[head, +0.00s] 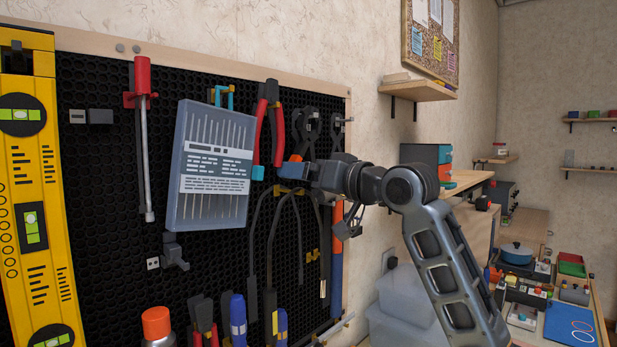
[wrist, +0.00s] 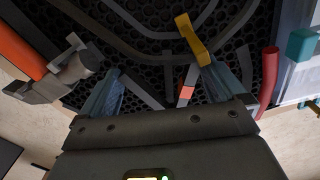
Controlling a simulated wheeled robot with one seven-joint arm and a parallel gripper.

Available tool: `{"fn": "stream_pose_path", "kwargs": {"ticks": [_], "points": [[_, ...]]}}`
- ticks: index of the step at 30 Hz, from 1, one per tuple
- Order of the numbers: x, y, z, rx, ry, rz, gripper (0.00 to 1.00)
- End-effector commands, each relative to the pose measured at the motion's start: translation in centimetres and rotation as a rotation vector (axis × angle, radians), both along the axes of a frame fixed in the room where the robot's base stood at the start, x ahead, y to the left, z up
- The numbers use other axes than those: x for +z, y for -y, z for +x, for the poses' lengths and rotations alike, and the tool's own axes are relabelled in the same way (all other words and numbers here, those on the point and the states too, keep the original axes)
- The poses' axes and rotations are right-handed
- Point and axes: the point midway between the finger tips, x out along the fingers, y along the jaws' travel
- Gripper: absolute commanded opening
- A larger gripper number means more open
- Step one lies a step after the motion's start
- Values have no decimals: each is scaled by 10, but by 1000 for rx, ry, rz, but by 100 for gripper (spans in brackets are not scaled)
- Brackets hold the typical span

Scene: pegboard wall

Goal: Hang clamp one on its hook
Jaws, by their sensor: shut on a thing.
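My gripper (head: 312,182) is at the pegboard, right of the red-handled pliers. In the wrist view its blue-grey fingers (wrist: 163,72) stand well apart. They are shut on what looks like a dark clamp (head: 303,128), its head showing above the gripper. The grip point is partly hidden by my wrist. Another dark clamp head (head: 336,128) is just to its right. Long dark curved bars run below the gripper, and they cross between the fingers in the wrist view. A yellow piece (wrist: 190,38) is at the right fingertip. I cannot tell which hook belongs to clamp one.
The red-handled pliers (head: 268,125) and a translucent bit case (head: 210,195) hang close on the left. An orange-and-blue tool (head: 337,250) hangs below right. More handles, including an orange cap (head: 156,322), stand low in front. The board's wooden frame (head: 347,110) ends at the right.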

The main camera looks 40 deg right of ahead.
Motion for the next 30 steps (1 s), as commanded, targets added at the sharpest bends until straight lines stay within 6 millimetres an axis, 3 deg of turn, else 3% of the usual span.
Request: {"fn": "stream_pose_path", "kwargs": {"ticks": [2, 3, 13, 24, 30], "points": [[0, -1, 0, 1, -1, 0, 88], [0, 0, 0, 1, -1, 0, 100], [1, 1, -7, -1, 4, -1, 100], [-1, 3, -62, -1, 4, -1, 100], [0, 3, -77, 0, 1, 0, 100]]}}
